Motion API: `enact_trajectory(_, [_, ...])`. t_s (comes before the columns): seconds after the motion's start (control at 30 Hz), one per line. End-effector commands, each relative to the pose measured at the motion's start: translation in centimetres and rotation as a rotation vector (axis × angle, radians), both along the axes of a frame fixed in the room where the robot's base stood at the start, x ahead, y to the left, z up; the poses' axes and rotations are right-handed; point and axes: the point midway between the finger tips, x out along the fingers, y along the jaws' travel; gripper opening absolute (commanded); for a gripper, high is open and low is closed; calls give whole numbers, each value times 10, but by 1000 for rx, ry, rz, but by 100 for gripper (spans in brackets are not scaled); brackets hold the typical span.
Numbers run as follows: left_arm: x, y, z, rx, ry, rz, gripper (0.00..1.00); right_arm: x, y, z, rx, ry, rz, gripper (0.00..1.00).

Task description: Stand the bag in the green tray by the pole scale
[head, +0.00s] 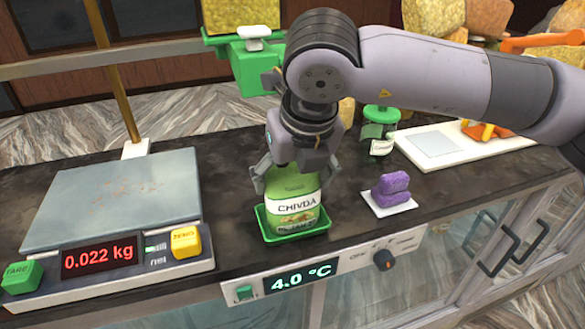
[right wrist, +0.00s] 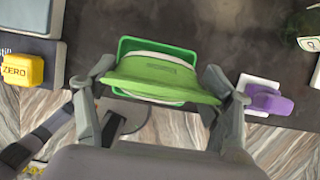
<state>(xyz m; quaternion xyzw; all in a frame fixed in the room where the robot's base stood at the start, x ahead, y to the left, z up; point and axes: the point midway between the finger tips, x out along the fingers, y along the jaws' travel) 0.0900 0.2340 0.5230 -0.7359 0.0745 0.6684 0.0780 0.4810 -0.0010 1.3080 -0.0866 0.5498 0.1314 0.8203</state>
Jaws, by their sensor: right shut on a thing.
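The bag (head: 296,207) is green with a white "CHIVDA" label and stands upright in the green tray (head: 266,233). In the right wrist view, the bag's top (right wrist: 160,75) is seen from above, with the tray rim (right wrist: 125,46) around it. My right gripper (head: 290,180) is shut on the upper part of the bag, one finger on each side; its fingers also show in the right wrist view (right wrist: 158,85). The pole scale (head: 110,265) is left of the tray, its display reading 0.022 kg. My left gripper is not in view.
A green-lidded jar (head: 379,130) and a white board (head: 440,146) are behind. A temperature panel (head: 330,274) runs along the counter's front edge. A green stand (head: 250,68) rises behind my gripper.

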Motion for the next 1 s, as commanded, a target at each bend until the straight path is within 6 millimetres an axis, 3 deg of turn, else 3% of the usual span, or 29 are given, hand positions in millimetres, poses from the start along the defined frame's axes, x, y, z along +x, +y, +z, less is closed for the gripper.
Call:
enact_trajectory(0.37, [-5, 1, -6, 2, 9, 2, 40, 0, 0, -4, 2, -2, -1, 23])
enact_trajectory(0.4, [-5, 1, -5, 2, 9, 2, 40, 0, 0, -3, 2, -1, -1, 76])
enact_trajectory(0.67, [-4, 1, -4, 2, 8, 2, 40, 0, 0, -2, 2, -1, -1, 94])
enact_trajectory(1.0, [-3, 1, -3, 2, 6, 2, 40, 0, 0, -2, 2, -1, -1, 95])
